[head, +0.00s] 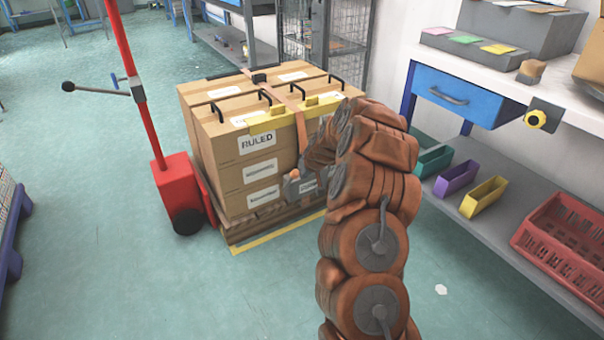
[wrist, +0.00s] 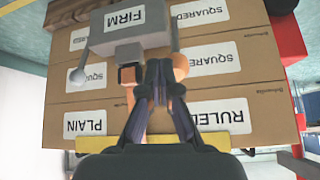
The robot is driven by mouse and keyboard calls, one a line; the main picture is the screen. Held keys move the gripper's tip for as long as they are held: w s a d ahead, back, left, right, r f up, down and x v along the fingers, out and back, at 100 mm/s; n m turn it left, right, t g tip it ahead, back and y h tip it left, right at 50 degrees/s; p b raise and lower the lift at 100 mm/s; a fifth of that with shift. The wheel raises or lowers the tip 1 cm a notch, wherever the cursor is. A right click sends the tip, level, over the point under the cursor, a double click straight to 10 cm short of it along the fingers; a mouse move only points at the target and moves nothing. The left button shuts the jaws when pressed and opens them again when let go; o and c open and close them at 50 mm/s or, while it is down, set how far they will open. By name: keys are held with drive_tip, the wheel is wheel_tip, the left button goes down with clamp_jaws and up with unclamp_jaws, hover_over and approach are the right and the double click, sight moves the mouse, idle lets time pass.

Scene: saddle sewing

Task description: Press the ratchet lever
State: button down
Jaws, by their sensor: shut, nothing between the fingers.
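The grey ratchet body (wrist: 128,47) with a "FIRM" label sits on the front of the box stack. In the wrist view a short grey arm with a round knob (wrist: 77,76) juts from its left side; I cannot tell whether this is the lever. The orange strap (head: 299,118) runs down over the stack to the ratchet (head: 298,188). My gripper (wrist: 158,67) is shut and empty, its tips right at the ratchet's edge, over the strap. I cannot tell whether they touch. In the head view my arm hides the gripper.
Cartons (head: 235,165) with black handles and yellow corner guards (head: 265,124) stand on a pallet. A red lift post (head: 133,75) stands to the left. A bench with a blue drawer (head: 455,96), bins and a red crate (head: 565,235) is to the right.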

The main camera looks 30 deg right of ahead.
drive_tip(key=s+r+p, duration=0.2)
drive_tip(key=s+r, duration=0.1)
drive_tip(key=s, duration=0.3)
drive_tip(key=shift+a+r, duration=0.15)
idle(2.0)
drive_tip(key=s+a+r+n+g+y+p, duration=0.1)
drive_tip(key=s+a+r+p, duration=0.5)
drive_tip(key=r, duration=0.4)
drive_tip(key=s+a+r+n+g+y+p, duration=0.1)
drive_tip(key=s+a+r+p, duration=0.2)
drive_tip(key=a+r+p, duration=0.45)
drive_tip(key=s+a+r+n+g+y+p, duration=0.15)
drive_tip(key=s+a+r+p, duration=0.3)
drive_tip(key=a+r, duration=0.55)
drive_tip(key=s+a+r+g+h+p, duration=0.1)
drive_tip(key=s+a+r+g+p, duration=0.1)
drive_tip(key=s+r+p, duration=0.7)
drive_tip(key=s+a+r+m+g+h+p, duration=0.1)
drive_tip(key=s+a+r+g+p, duration=0.2)
drive_tip(key=s+r+p, duration=0.6)
drive_tip(key=s+r, duration=0.7)
drive_tip(key=s, duration=0.6)
drive_tip(key=shift+p, duration=0.4)
drive_tip(key=shift+g+h, duration=0.25)
